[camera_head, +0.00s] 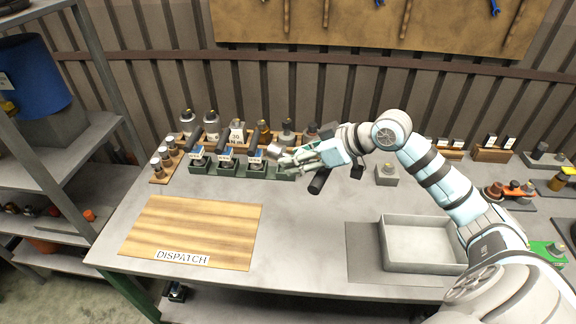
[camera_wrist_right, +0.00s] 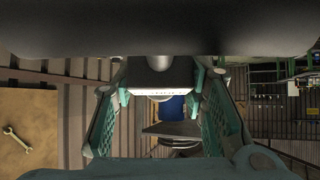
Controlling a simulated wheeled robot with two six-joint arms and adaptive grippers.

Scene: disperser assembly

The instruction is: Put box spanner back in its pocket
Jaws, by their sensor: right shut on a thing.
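My right gripper (camera_head: 285,158) reaches in from the right over the back of the bench, pointing left. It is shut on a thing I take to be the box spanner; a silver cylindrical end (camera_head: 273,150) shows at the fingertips. In the right wrist view the green fingers (camera_wrist_right: 160,100) flank a pale bar and a grey rounded part (camera_wrist_right: 160,62). The dark green pocket row (camera_head: 228,170) lies just below and left of the gripper. Black-handled tools (camera_head: 224,140) with blue-white labels stand in its left pockets. The rightmost pocket is partly hidden by the gripper. My left gripper is not in view.
A black cylinder (camera_head: 318,182) shows just below the gripper. Bottles and fittings (camera_head: 212,122) stand close behind the pockets. A wooden DISPATCH board (camera_head: 190,232) lies front left, and a grey tray (camera_head: 423,262) stands front right. The bench between them is clear.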

